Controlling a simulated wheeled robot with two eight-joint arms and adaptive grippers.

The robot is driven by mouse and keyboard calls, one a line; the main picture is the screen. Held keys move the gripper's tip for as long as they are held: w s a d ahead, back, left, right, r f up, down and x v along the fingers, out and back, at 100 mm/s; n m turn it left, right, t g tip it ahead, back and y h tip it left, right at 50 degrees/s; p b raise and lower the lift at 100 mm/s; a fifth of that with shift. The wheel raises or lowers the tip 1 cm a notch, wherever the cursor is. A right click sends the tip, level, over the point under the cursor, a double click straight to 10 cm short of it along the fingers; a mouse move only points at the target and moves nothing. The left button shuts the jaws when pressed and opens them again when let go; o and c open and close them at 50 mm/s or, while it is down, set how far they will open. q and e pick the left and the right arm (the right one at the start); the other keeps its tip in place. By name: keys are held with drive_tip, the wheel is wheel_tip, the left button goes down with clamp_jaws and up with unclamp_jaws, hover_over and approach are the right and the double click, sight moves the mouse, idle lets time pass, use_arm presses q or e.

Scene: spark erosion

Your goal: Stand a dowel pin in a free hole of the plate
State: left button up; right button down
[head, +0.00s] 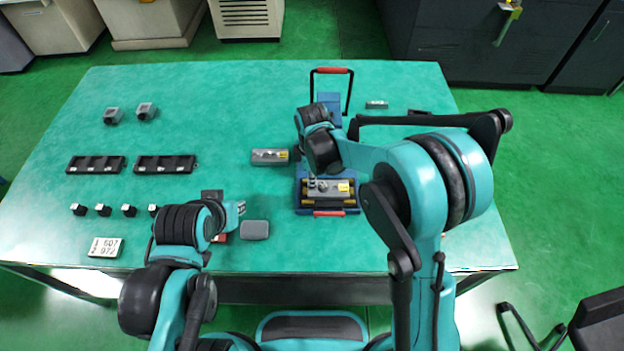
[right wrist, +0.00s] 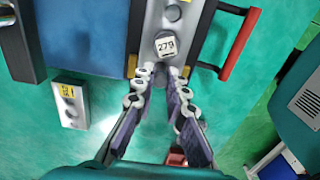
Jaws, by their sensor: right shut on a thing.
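I cannot tell whether the piece is seated in a hole. My left gripper (head: 239,208) is low over the table, its jaws too small to judge.
A grey block with a yellow label (head: 269,157) lies left of the case. A grey pad (head: 254,230) lies near the front edge. Black racks (head: 95,165), small black cubes (head: 103,210) and a number card (head: 105,247) are at left.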

drive_tip(key=c, duration=1.5)
unclamp_jaws()
drive_tip(key=shift+o, duration=0.2)
wheel_tip(320, 180, up, 12)
